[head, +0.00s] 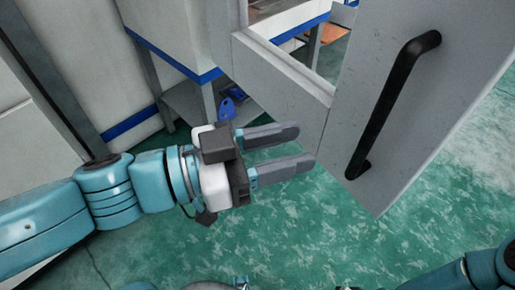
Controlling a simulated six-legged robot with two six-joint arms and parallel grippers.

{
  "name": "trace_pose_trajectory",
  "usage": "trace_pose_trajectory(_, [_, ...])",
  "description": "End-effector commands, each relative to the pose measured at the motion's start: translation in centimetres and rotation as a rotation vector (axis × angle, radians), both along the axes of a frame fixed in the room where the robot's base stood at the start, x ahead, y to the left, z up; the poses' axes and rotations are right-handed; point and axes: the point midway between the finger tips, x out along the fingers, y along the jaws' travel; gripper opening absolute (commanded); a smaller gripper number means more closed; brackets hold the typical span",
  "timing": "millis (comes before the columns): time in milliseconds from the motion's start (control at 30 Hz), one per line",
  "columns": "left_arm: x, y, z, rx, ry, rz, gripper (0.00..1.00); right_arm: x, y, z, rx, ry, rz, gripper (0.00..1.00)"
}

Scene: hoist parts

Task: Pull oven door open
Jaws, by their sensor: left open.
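The oven door (356,75) is a grey panel with a window opening, at the upper right of the head view. A long black bar handle (391,104) runs along its face at a slant. My left gripper (308,146) comes in from the left, open and empty. Its fingertips point right, left of the handle's lower end, and appear apart from it. The right gripper is not in view; part of my right arm (482,272) shows at the bottom right.
A white cabinet with a blue edge (204,77) stands at the upper left, with a blue object (227,107) below it. The green floor (290,235) is clear below the door.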

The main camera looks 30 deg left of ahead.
Motion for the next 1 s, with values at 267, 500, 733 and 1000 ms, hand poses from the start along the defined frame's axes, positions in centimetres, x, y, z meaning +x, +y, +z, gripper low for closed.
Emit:
trace_pose_trajectory(267, [-2.0, 2.4, -0.1, 0.002, -0.001, 0.005, 0.43, 0.0, 0.0, -0.8, 0.0, 0.0, 0.0, 0.43])
trace_pose_trajectory(500, [-2.3, 2.6, -0.1, 0.004, 0.003, 0.0, 0.43, 0.0, 0.0, -0.8, 0.0, 0.0, 0.0, 0.43])
trace_pose_trajectory(733, [-2.3, 2.6, -0.1, 0.004, 0.003, 0.0, 0.43, 0.0, 0.0, -0.8, 0.0, 0.0, 0.0, 0.43])
trace_pose_trajectory(1000, [-0.8, 2.4, -2.0, 0.007, 0.079, -0.002, 0.43, 0.0, 0.0, -0.8, 0.0, 0.0, 0.0, 0.43])
